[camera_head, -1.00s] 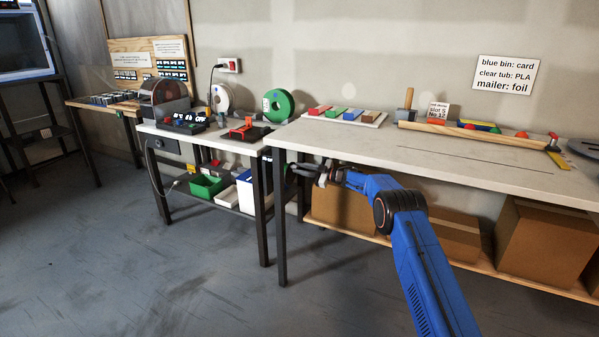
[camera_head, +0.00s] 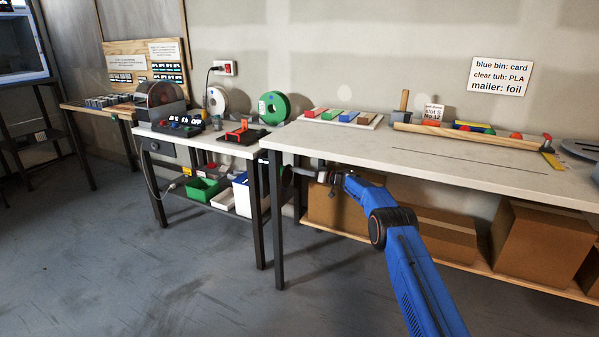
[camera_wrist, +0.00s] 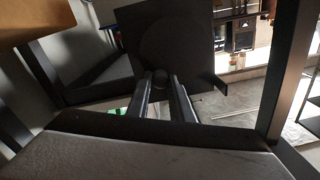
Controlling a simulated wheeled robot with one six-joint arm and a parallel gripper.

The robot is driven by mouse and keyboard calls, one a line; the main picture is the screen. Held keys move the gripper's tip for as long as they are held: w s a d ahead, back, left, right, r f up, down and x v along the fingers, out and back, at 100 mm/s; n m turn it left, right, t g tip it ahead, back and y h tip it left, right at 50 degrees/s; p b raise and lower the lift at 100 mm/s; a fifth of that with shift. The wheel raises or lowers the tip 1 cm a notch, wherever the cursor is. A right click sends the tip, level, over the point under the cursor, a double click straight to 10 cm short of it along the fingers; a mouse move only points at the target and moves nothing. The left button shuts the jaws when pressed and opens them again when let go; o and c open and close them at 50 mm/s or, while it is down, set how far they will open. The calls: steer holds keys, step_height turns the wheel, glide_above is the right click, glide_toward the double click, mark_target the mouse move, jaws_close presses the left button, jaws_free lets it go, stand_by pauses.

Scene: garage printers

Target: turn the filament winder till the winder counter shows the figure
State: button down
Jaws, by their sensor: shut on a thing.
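My gripper (camera_head: 297,171) reaches in at the end of the blue arm, below the edge of the near workbench. In the wrist view its two fingers (camera_wrist: 160,88) are closed around a small dark round knob (camera_wrist: 160,78). The knob stands in front of a dark square plate with a faint round disc, which looks like the filament winder (camera_wrist: 185,40). In the head view a dark round shape, probably the same winder (camera_head: 287,176), shows at the fingertips beside the bench legs. I cannot make out the winder counter or any figure on it.
The near workbench (camera_head: 400,160) overhangs the gripper, with its dark leg (camera_head: 277,225) close by. Cardboard boxes (camera_head: 435,232) stand on its lower shelf. A green bin (camera_head: 203,189) sits under the left table. The floor in front is clear.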

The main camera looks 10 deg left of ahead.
mark_target(290, 179)
steer(key=f+m, duration=0.1)
steer(key=m, duration=0.4)
steer(key=f+m, duration=0.2)
steer(key=m, duration=0.3)
steer(key=f+m+t, duration=0.1)
steer(key=f+m, duration=0.1)
steer(key=m, duration=0.3)
steer(key=shift+w+d+f, duration=0.1)
steer(key=shift+w, duration=0.1)
steer(key=shift+s+a+f+m, duration=0.1)
steer(key=shift+s+f+m, duration=0.15)
steer(key=shift+m, duration=0.6)
steer(key=shift+s+a+f+m, duration=0.1)
steer(key=shift+s+f+m, duration=0.1)
steer(key=shift+m, duration=0.65)
steer(key=c, duration=1.6)
jaws_free()
